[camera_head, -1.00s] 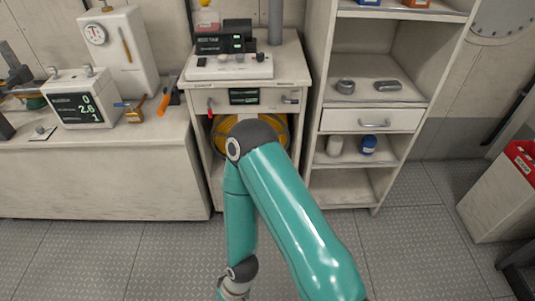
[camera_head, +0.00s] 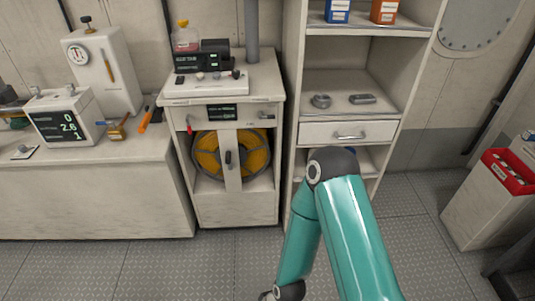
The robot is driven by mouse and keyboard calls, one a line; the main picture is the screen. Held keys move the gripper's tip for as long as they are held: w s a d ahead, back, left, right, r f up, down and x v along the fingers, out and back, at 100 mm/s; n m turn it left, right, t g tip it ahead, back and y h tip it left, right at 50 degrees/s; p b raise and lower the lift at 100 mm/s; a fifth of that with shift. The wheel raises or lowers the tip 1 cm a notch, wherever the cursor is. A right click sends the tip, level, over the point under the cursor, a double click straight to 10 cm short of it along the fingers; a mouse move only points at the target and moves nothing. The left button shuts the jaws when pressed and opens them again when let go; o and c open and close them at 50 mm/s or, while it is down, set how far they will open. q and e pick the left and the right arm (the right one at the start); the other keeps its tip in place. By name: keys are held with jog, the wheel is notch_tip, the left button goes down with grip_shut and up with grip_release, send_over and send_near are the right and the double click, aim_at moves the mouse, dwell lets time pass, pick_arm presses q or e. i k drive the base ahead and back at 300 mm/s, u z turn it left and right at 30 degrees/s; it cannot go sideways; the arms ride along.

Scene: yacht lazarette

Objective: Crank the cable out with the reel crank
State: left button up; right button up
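A reel of yellow cable (camera_head: 257,152) sits in the open front of a white cabinet (camera_head: 258,206), behind a light upright bar (camera_head: 233,176). A small dark handle (camera_head: 228,157) shows at the middle of that bar, and it looks like the reel crank. A small display (camera_head: 235,112) is on the panel above the reel, with a red lever (camera_head: 189,126) at its left and a grey handle (camera_head: 266,116) at its right. My teal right arm is bent in front of the shelf, to the right of the reel. My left gripper is not in view.
A shelf unit with a drawer (camera_head: 348,132) stands right of the cabinet. A workbench (camera_head: 90,200) with a scale (camera_head: 62,122) and small tools is at the left. A white bin with a red top (camera_head: 508,172) stands far right. The grey floor in front is clear.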

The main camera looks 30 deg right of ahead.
aim_at(228, 159)
jog(key=u, duration=1.25)
jog(key=i, duration=0.1)
jog(key=z, duration=2.8)
jog(key=i, duration=1)
jog(key=u, duration=0.2)
